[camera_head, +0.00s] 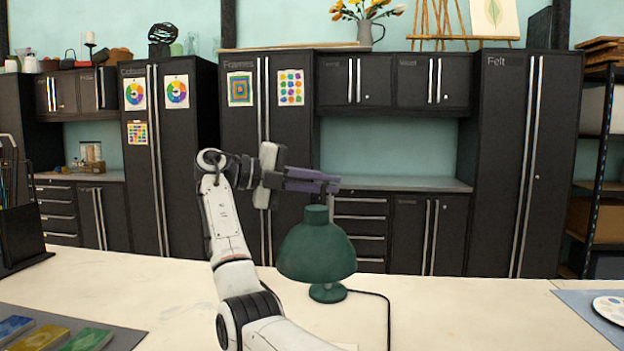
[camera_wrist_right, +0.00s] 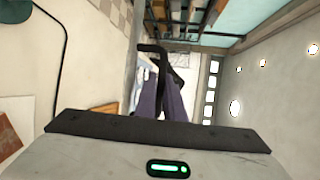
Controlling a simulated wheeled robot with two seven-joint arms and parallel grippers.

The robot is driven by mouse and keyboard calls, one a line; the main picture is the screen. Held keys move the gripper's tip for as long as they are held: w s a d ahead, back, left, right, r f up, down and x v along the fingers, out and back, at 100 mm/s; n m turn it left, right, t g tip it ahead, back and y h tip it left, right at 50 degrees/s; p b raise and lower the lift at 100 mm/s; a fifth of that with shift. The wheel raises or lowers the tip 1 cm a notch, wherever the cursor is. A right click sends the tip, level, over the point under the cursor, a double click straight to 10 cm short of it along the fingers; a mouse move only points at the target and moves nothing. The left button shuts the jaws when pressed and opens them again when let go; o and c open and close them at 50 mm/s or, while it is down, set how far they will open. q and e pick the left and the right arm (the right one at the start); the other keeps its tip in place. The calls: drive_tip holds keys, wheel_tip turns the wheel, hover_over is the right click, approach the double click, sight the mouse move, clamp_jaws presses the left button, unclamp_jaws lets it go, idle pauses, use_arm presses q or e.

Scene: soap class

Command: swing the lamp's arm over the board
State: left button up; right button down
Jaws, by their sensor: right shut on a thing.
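The green lamp (camera_head: 317,250) stands on the white table, its domed shade facing down above a round base. My right gripper (camera_head: 328,184) is above the shade, reaching in from the left, with its purple-grey fingers shut. In the right wrist view, a dark bar, which looks like the lamp's arm (camera_wrist_right: 152,47), crosses at the ends of the fingers (camera_wrist_right: 160,100). The fingers hide most of this grip in the head view. I cannot make out for certain which thing is the board. My left gripper is out of view.
A grey mat (camera_head: 125,341) with several coloured pieces lies at the front left. Another mat (camera_head: 573,298) with a white palette (camera_head: 610,309) is at the right. A black cord (camera_head: 388,315) runs from the lamp toward the front edge. The tabletop between lamp and right mat looks clear.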

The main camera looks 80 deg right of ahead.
drive_tip(key=shift+w+y, duration=0.1)
drive_tip(key=shift+y, duration=0.2)
drive_tip(key=c, duration=1.8)
unclamp_jaws()
drive_tip(key=shift+w, duration=0.15)
drive_tip(key=shift+c, duration=0.2)
drive_tip(key=v, duration=1)
drive_tip(key=shift+w+p, duration=0.15)
drive_tip(key=shift+p, duration=0.15)
